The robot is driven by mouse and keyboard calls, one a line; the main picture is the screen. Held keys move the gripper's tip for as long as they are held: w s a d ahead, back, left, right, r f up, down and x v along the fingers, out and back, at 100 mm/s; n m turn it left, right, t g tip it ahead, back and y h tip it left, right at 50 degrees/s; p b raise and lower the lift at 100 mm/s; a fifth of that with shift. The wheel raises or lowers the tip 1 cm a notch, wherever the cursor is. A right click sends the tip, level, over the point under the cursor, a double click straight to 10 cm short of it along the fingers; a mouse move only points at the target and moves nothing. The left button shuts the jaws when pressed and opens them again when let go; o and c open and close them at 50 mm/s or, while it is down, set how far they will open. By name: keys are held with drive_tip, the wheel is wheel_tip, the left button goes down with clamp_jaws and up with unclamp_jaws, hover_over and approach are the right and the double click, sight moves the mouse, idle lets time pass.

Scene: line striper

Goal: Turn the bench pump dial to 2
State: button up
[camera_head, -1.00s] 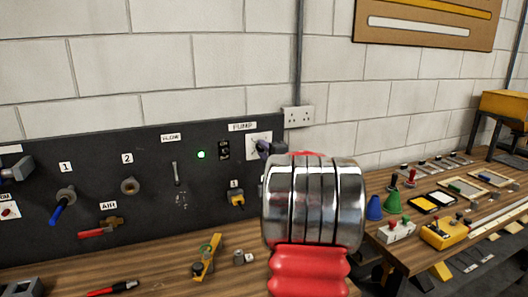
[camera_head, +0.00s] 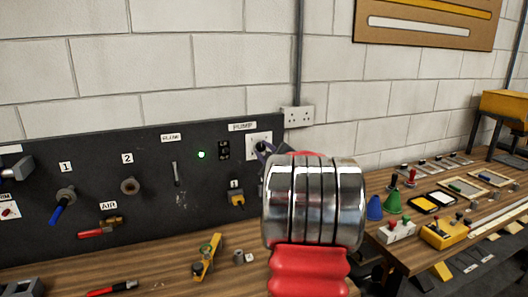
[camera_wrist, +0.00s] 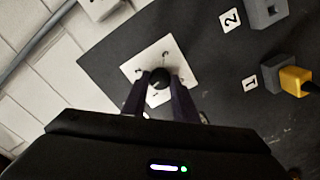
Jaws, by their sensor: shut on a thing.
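The pump dial (camera_wrist: 159,78) is a round black knob on a white square plate (camera_wrist: 133,70) on the dark panel. In the head view its plate (camera_head: 258,138) shows under the PUMP label, and the knob itself is mostly hidden by my gripper. My gripper (camera_wrist: 160,86) has its two dark fingers on either side of the knob, shut on it. In the head view the fingers (camera_head: 263,148) reach the plate from the right, behind my chrome and red arm. The small marks on the plate are too blurred to read surely, and the dial's setting cannot be told.
A white socket (camera_head: 298,117) is right of the panel. The wooden bench holds loose tools.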

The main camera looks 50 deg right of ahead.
drive_tip(key=m, duration=0.5)
drive_tip(key=shift+f+m, duration=0.3)
drive_tip(key=m, duration=0.4)
drive_tip(key=shift+f, duration=0.1)
drive_tip(key=o, duration=1.1)
drive_tip(key=shift+r, duration=0.25)
drive_tip(key=shift+c, duration=0.2)
drive_tip(key=shift+s, duration=0.1)
drive_tip(key=v, duration=1.3)
drive_tip(key=shift+s+a, duration=0.2)
drive_tip(key=shift+s, duration=0.1)
drive_tip(key=shift+f, duration=0.1)
